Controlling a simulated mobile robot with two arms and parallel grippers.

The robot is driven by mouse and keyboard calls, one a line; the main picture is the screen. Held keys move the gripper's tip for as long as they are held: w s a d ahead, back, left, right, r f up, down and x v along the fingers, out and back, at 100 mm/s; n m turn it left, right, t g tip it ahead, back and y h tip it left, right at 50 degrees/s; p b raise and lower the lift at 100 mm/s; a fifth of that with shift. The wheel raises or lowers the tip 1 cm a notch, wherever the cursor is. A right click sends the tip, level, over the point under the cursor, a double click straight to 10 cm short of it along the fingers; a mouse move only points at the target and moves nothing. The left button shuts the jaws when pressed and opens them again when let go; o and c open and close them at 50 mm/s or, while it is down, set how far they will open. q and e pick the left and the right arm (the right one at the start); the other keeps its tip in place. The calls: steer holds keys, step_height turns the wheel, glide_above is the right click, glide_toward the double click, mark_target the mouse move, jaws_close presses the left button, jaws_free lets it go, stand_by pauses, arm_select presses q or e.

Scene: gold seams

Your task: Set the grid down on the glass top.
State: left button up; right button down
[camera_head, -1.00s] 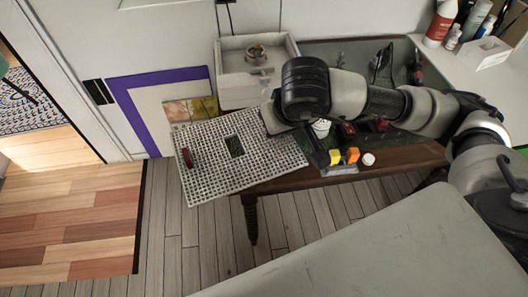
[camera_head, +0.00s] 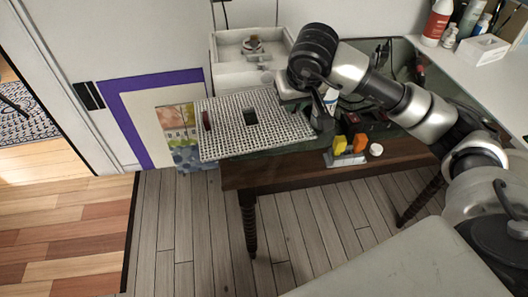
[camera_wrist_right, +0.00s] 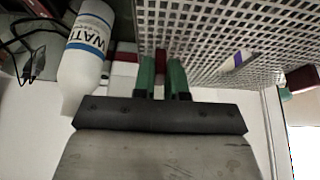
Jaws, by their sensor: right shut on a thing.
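The grid (camera_head: 228,138) is a flat white perforated panel with a small dark rectangular opening and a dark red piece near its left end. My right gripper (camera_head: 320,108) is shut on its right edge. The wrist view shows green fingertips (camera_wrist_right: 162,78) at the edge of the grid (camera_wrist_right: 225,25). The grid overlaps the left part of the dark glass top (camera_head: 272,150) in the head view, and its left end sticks out past the table. I cannot tell whether it touches the glass. My left gripper is not in view.
A white tray-like box (camera_head: 228,75) stands behind the grid. Yellow (camera_head: 340,144) and orange (camera_head: 360,142) blocks and a white round item (camera_head: 376,150) are at the front edge. A white bottle (camera_wrist_right: 85,60) stands near my right gripper. A purple-framed panel (camera_head: 120,105) leans on the wall.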

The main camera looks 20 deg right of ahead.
steer(key=shift+m, duration=0.4)
steer(key=d+f+b, duration=0.1)
steer(key=f, duration=0.2)
steer(key=w+d+f+b, duration=0.1)
steer(key=d+f+b, duration=0.1)
steer(key=w+d+f+b, duration=0.1)
steer(key=f, duration=0.2)
steer(key=shift+w+d+f, duration=0.15)
steer(key=shift+d+f, duration=0.15)
steer(key=shift+f, duration=0.05)
step_height(320, 180, down, 3)
steer(key=shift+a+r+b, duration=0.1)
steer(key=shift+b, duration=0.4)
steer(key=shift+f, duration=0.45)
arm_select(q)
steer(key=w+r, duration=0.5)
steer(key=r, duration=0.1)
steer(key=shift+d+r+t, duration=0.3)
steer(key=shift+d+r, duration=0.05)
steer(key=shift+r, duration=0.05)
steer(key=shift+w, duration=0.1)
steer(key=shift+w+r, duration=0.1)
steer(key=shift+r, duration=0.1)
arm_select(e)
steer(key=c, duration=1.2)
jaws_free()
